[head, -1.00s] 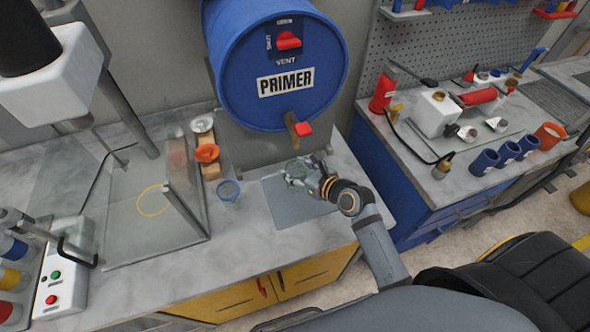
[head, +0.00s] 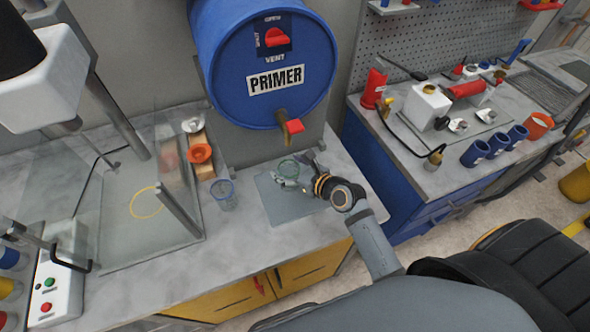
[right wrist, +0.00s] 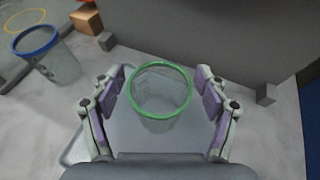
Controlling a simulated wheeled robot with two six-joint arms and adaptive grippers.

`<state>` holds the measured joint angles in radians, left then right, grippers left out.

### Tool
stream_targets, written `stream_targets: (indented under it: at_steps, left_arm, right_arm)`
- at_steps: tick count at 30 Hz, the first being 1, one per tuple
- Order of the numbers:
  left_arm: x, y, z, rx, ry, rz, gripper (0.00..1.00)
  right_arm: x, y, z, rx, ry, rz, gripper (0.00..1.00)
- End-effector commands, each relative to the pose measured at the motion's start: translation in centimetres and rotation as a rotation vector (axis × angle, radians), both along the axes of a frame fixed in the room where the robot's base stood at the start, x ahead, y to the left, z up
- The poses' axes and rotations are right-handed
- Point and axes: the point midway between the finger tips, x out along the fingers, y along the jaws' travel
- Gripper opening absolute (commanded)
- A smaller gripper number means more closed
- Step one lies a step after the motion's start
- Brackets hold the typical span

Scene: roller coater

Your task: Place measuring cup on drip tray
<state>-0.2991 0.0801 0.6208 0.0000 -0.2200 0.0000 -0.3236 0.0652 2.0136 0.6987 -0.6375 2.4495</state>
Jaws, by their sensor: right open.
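The measuring cup, clear with a green rim (head: 288,169), stands upright on the grey drip tray (head: 284,208) below the primer drum's tap. In the right wrist view the cup (right wrist: 160,97) is between the spread fingers of my right gripper (right wrist: 160,92), with a visible gap on each side. In the head view my right gripper (head: 297,178) is at the cup from the right side. The cup's lower part is hard to make out. My left gripper is not in view.
A blue-rimmed cup (head: 225,196) stands left of the tray and also shows in the right wrist view (right wrist: 50,60). The blue primer drum (head: 262,60) with its red-handled tap (head: 290,126) overhangs the tray. A glass enclosure (head: 150,215) stands further left.

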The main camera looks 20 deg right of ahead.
Motion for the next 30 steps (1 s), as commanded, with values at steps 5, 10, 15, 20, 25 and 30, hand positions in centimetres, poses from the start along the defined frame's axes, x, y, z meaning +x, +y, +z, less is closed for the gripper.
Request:
stream_targets:
  at_steps: [5,10,15,20,25,30]
  left_arm:
    - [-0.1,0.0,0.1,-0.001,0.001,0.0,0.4]
    - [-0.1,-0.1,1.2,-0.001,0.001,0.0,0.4]
    - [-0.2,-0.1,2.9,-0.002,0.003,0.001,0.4]
    - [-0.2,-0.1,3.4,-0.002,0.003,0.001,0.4]
    - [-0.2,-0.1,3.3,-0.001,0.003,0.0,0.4]
    - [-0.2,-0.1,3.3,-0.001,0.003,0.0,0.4]
  right_arm:
    - [-3.1,-1.3,1.2,-0.008,0.003,0.005,0.75]
    - [-6.6,-2.9,3.0,-0.012,0.006,0.006,0.75]
    - [-9.0,-4.0,4.3,-0.007,0.006,0.004,0.75]
    - [-9.9,-4.4,4.6,-0.002,0.002,0.004,0.75]
    - [-10.0,-4.4,4.5,0.0,0.001,0.002,0.75]
    - [-10.0,-4.4,4.4,0.0,0.001,0.002,0.75]
